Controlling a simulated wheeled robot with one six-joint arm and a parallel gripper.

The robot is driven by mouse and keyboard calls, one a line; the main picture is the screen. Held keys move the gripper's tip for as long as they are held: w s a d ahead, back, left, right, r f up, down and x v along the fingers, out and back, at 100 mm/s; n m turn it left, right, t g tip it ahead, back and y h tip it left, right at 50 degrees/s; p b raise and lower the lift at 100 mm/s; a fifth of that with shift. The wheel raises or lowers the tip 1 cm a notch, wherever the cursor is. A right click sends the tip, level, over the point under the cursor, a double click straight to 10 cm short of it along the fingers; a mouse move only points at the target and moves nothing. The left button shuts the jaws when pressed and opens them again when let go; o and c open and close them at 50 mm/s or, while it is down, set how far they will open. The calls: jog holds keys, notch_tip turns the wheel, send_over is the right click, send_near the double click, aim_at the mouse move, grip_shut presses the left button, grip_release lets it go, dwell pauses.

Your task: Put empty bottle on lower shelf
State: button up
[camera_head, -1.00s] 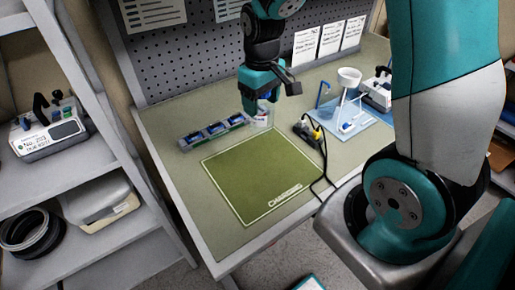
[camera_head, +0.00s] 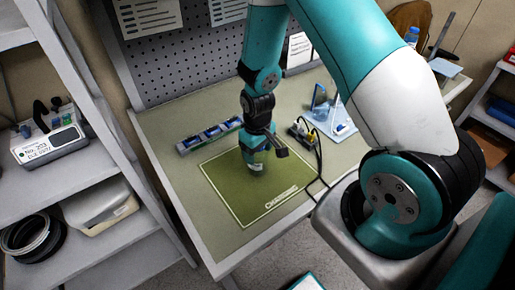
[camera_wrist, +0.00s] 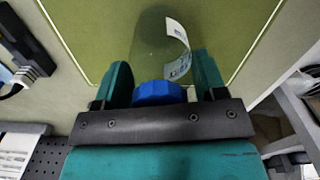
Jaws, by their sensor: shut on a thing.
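My gripper (camera_head: 256,144) is shut on a clear bottle (camera_head: 256,166) with a blue cap (camera_wrist: 159,93) over the green charging mat (camera_head: 222,182). In the wrist view, the gripper fingers (camera_wrist: 162,80) stand on either side of the bottle near its cap. The clear body and white label (camera_wrist: 179,48) point away from the wrist. I cannot tell whether the bottle touches the mat. The shelf unit at the left has a middle shelf (camera_head: 88,180) and a lower shelf (camera_head: 130,250).
A black hose coil (camera_head: 28,235) and a pale tray (camera_head: 97,205) lie lower down. A rack with blue items (camera_head: 210,134) and a device with cables (camera_head: 302,132) stand on the table. Much of the mat is bare.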

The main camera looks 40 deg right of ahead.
jog(key=shift+f, duration=0.2)
jog(key=o, duration=0.9)
jog(key=shift+r, duration=0.15)
